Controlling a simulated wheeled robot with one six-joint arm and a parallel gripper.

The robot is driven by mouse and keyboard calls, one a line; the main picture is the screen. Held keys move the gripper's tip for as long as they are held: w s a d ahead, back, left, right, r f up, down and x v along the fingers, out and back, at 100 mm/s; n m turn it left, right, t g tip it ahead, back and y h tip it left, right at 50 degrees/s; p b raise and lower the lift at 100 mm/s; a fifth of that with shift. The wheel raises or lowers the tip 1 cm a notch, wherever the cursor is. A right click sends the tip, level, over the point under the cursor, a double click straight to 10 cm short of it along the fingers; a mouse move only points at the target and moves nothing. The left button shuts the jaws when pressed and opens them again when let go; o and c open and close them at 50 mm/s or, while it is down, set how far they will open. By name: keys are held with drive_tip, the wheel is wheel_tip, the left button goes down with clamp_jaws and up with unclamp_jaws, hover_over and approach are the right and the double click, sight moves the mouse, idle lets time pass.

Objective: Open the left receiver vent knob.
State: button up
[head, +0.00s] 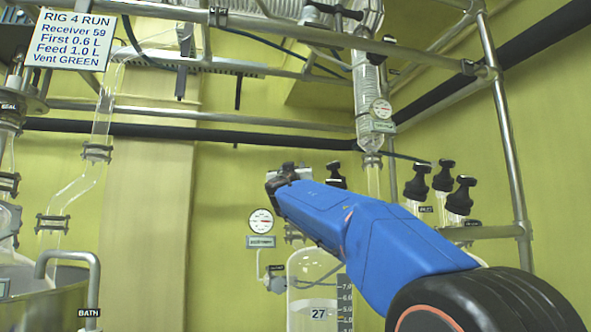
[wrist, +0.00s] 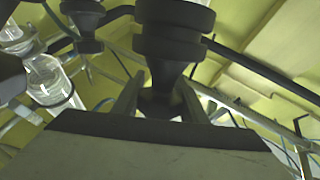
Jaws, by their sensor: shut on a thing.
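In the wrist view, my gripper (wrist: 160,100) is shut on a black vent knob (wrist: 174,30). Its two fingers stand on either side of the knob's narrow lower part, and the wide ribbed top rises above them. In the head view, my blue arm reaches up and left, and the fingers are hidden behind its dark wrist end. A black knob (head: 336,174) shows just right of the wrist, partly covered by the arm. A glass receiver marked 27 (head: 300,311) stands below, its right side partly behind the arm. Which receiver the held knob belongs to cannot be told.
Several black knobs (head: 443,176) stand right of the arm. A round gauge (head: 261,221) hangs to its left. A sign (head: 70,40) reads Receiver 59, Vent GREEN. Metal rails (head: 500,130) and glass tubing surround the arm. Another black knob (wrist: 83,15) is upper left in the wrist view.

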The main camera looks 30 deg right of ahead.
drive_tip(key=shift+w+a+n+t+y, duration=0.15)
drive_tip(key=shift+n+t+y, duration=0.55)
drive_tip(key=shift+n+y, duration=0.55)
drive_tip(key=shift+a+n+t+y, duration=0.15)
drive_tip(key=shift+n+t+y, duration=0.15)
drive_tip(key=shift+n+y, duration=0.45)
drive_tip(key=o, duration=1.1)
drive_tip(key=shift+c, duration=0.2)
drive_tip(key=shift+a, duration=0.1)
drive_tip(key=v, duration=1.7)
drive_tip(key=shift+s+m, duration=0.2)
drive_tip(key=shift+m, duration=0.1)
drive_tip(key=shift+c, duration=0.3)
